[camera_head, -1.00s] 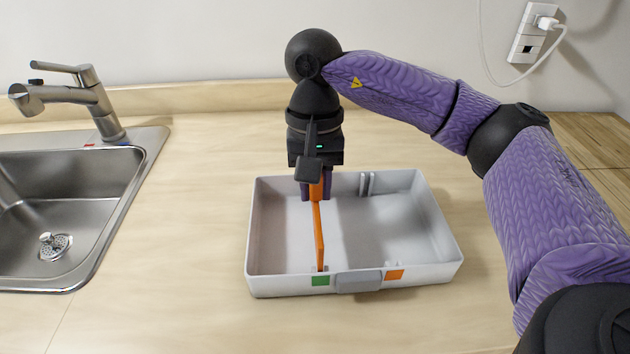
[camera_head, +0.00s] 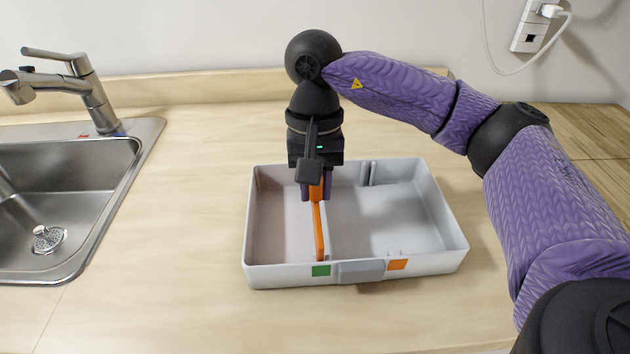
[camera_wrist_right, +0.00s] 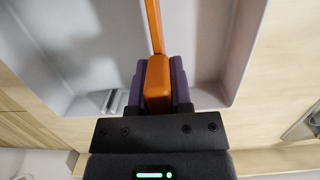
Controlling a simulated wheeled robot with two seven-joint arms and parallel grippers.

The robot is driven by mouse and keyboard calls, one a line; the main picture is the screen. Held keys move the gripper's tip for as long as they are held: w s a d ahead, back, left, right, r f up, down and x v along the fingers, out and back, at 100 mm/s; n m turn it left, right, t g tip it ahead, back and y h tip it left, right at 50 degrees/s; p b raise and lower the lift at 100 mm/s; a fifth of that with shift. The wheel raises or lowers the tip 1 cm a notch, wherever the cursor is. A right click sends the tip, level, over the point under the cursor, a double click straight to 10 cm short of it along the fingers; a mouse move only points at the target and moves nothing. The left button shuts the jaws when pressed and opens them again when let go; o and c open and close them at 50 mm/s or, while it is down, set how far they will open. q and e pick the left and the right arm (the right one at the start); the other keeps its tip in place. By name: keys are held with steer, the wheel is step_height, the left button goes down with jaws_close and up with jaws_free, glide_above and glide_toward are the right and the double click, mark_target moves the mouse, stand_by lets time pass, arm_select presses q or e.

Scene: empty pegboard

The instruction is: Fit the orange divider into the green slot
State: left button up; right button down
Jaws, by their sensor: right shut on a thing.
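The orange divider (camera_head: 319,232) stands on edge inside the grey-white tray (camera_head: 452,262), running from my right gripper toward the front wall. Its front end is at the green mark (camera_head: 321,270) on the outside of that wall. My right gripper (camera_head: 316,198) is shut on the divider's back part, near the tray's back wall. In the right wrist view the orange divider (camera_wrist_right: 158,75) sits between the two purple fingers (camera_wrist_right: 158,92). The gripper hides the back end, so I cannot tell whether it is seated in the slot. My left gripper is not in view.
An orange mark (camera_head: 397,264) and a grey latch (camera_head: 361,271) are on the tray's front wall. Empty slot ribs (camera_head: 369,172) show at the back wall, right of the gripper. A sink (camera_head: 70,205) with a faucet (camera_head: 85,85) is at the left. The counter between is clear.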

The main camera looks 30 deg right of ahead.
steer(key=shift+f, duration=0.25)
